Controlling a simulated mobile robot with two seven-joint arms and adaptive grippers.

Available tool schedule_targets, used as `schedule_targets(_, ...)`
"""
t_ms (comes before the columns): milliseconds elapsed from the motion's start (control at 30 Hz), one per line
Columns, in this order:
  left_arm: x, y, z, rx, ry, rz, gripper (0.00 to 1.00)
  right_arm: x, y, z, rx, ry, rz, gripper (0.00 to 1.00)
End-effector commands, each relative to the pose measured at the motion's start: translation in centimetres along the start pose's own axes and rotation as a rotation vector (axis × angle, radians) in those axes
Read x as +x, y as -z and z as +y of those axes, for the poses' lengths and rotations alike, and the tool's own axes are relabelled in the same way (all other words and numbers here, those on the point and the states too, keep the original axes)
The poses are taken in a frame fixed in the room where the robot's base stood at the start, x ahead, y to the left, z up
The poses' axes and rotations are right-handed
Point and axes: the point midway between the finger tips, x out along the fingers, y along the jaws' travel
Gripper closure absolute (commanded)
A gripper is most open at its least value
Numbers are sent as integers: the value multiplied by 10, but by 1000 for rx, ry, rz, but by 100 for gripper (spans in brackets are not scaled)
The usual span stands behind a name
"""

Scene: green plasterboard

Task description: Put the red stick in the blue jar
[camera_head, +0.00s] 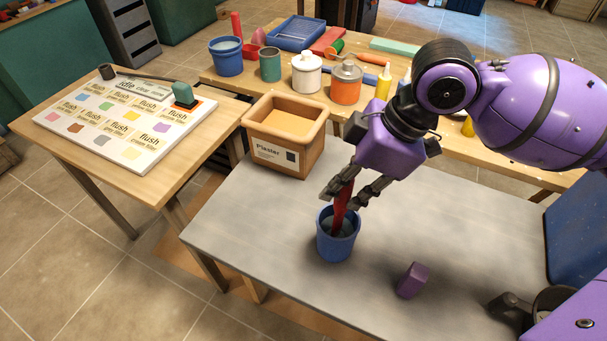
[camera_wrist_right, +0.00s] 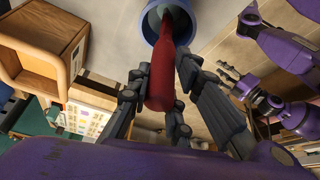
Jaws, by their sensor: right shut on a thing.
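The red stick (camera_head: 341,208) stands nearly upright with its lower end inside the mouth of the blue jar (camera_head: 335,246). The jar stands on the grey table. My right gripper (camera_head: 347,197) is above the jar, shut on the upper part of the stick. In the right wrist view the stick (camera_wrist_right: 162,72) lies between the fingers and runs into the jar (camera_wrist_right: 150,22). Whether its end touches the jar's bottom is hidden. My left gripper (camera_wrist_right: 232,82) shows small at the right of the right wrist view; its jaw state is unclear.
A tan box labelled Plaster (camera_head: 284,152) stands behind the jar to the left. A purple block (camera_head: 412,281) lies at the front right. A back bench holds another blue pot (camera_head: 227,62), a white jar (camera_head: 306,76) and an orange jar (camera_head: 346,86). The grey table's left front is clear.

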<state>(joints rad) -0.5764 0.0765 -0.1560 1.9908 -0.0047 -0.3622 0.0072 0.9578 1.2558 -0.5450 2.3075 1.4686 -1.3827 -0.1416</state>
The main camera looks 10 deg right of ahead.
Motion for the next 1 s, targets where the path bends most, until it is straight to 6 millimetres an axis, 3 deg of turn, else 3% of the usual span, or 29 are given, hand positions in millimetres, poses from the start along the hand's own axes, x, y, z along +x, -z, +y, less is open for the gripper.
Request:
schedule_targets(100,2,-4,0,1,-1,-5,57,22,-9,-2,5,9,-2,100)
schedule_targets(200,2,-6,1,3,-1,-7,57,32,-13,-2,3,6,-1,100)
schedule_targets(567,2,-3,1,3,-1,-4,57,34,-14,-1,2,4,0,100)
schedule_targets(600,2,-3,1,3,-1,-5,57,35,-14,-1,2,3,0,78)
schedule_targets(733,2,-3,1,3,-2,-5,57,35,-14,-1,2,4,-1,62)
schedule_targets(1000,3,-5,1,3,-2,-8,57,34,-14,-1,2,3,-1,62)
